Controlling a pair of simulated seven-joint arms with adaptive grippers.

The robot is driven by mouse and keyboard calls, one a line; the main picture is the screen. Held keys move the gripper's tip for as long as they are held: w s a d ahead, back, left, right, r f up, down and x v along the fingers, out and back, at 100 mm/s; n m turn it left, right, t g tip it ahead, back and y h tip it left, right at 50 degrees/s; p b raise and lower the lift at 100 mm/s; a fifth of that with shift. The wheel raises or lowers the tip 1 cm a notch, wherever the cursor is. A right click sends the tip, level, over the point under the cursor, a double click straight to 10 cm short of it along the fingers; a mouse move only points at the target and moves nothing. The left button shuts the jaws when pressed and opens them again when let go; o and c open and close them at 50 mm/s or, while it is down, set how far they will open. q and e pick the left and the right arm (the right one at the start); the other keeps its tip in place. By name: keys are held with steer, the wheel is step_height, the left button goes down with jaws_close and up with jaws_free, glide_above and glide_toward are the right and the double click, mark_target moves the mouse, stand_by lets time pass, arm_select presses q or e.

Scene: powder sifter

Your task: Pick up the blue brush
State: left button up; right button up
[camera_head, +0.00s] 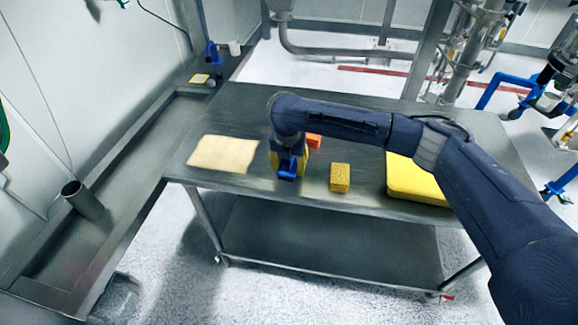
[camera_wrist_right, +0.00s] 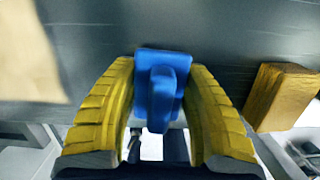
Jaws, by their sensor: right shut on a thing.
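The blue brush (camera_head: 288,170) is at the front edge of the steel table, under the end of my right arm in the head view. In the right wrist view the blue brush (camera_wrist_right: 160,85) sits between the two yellow ridged fingers of my right gripper (camera_wrist_right: 162,100), which is shut on it. In the head view my right gripper (camera_head: 290,160) is partly hidden by its own wrist. I cannot tell whether the brush still touches the table. My left gripper is not in view.
A yellow sponge (camera_head: 340,178) stands right of the brush, and an orange block (camera_head: 314,141) lies behind. A beige cloth (camera_head: 222,153) lies left. A yellow case (camera_head: 413,182) is at the table's right, below my arm. The steel table (camera_head: 240,105) is bare at back left.

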step_height(320, 180, up, 20)
stand_by(0.9)
steer(key=o, duration=0.6)
steer(key=c, duration=0.5)
